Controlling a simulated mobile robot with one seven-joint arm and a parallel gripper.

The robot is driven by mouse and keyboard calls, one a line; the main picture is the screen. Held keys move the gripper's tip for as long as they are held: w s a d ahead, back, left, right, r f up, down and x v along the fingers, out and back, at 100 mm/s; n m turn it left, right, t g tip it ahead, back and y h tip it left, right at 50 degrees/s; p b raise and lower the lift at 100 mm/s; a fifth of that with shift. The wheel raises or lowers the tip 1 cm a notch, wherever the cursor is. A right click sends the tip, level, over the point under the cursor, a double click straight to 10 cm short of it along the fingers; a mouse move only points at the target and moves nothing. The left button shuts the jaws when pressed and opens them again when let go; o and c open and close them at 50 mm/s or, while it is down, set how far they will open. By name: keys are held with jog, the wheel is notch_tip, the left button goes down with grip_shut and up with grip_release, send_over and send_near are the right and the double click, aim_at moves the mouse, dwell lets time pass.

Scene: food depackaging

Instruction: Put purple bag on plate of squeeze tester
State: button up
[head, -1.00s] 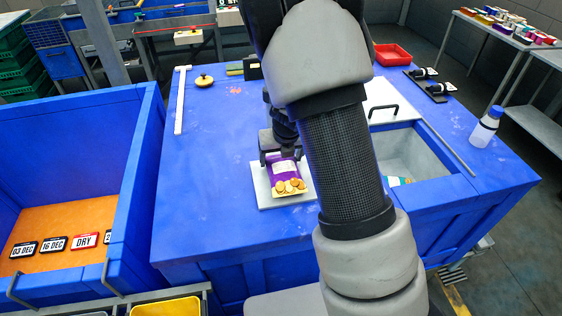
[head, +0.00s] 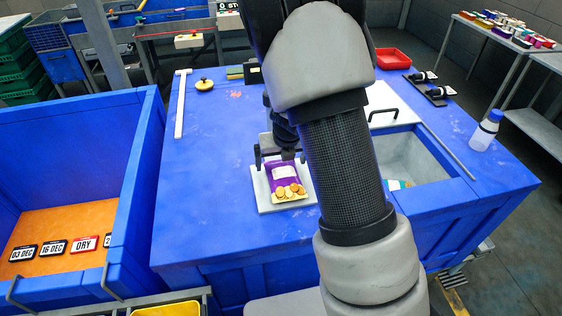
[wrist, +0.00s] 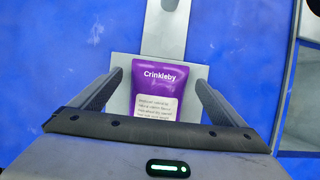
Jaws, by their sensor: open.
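The purple bag (head: 285,178) lies on the pale grey plate of the squeeze tester (head: 270,206) in the head view, its yellow end with round biscuits printed on it toward the front. In the wrist view the purple bag (wrist: 157,84) shows the name Crinkleby and a white label, and its lower end is hidden by my gripper. The plate (wrist: 192,68) shows around the bag's top. My gripper (head: 279,160) is open just above the bag. In the wrist view its fingers (wrist: 157,92) stand apart on both sides of the bag, with gaps between.
A blue bin (head: 136,190) with an orange floor and date cards stands at the left. An open grey compartment (head: 400,158) is sunk in the table at the right. A bottle (head: 486,130) and a red tray (head: 392,58) stand farther off. Blue table left of the plate is clear.

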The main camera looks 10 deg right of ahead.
aim_at(284, 175)
jog(key=s+a+r+n+y+p, duration=0.1)
jog(key=s+a+r+n+y, duration=0.1)
jog(key=s+r+n, duration=0.65)
jog(key=s+a+r+n+y+p, duration=0.1)
jog(key=s+a+r+n, duration=0.1)
jog(key=s+r+n, duration=0.9)
jog(key=s+d+r+n+h, duration=0.1)
jog(key=s+r+n, duration=0.3)
jog(key=n, duration=0.4)
jog(key=s+d+r+n+t+h, duration=0.1)
jog(key=s+d+r+n+h, duration=0.1)
jog(key=n, duration=0.6)
jog(key=d+v, duration=0.1)
jog(key=v, duration=0.3)
jog(key=shift+s, duration=0.2)
jog(key=shift+f+n, duration=0.1)
jog(key=shift+n, duration=0.15)
